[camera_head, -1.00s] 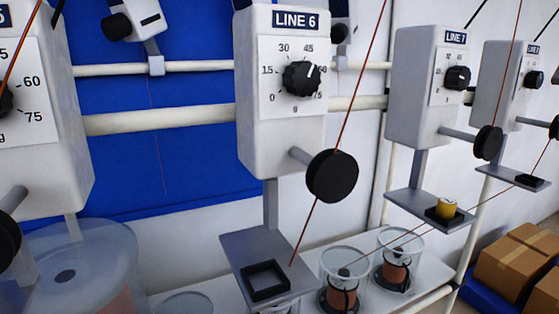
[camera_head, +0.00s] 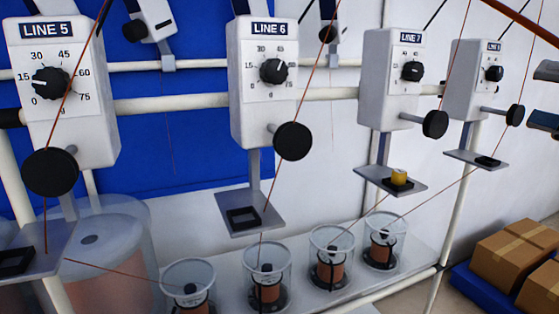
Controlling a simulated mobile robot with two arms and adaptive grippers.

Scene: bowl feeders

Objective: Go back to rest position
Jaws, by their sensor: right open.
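My right gripper (camera_head: 544,96) shows at the right edge of the head view, its two dark fingertips apart and nothing between them. It is in front of the wall, right of the LINE 8 unit (camera_head: 476,80) and clear of it in the picture. My left gripper is not in view. The LINE 5 (camera_head: 92,120), LINE 6 (camera_head: 249,105) and LINE 7 (camera_head: 382,90) units hang on the rail, each with a black dial. A yellow piece (camera_head: 399,177) sits in the black holder on the shelf under LINE 7. The LINE 6 holder (camera_head: 243,217) looks empty.
Clear cups with copper spools (camera_head: 267,290) stand in a row on the white bench (camera_head: 415,245). Thin copper wires run across the scene. Cardboard boxes (camera_head: 508,258) lie on a blue base at the right. A large clear bowl (camera_head: 120,225) stands at the left.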

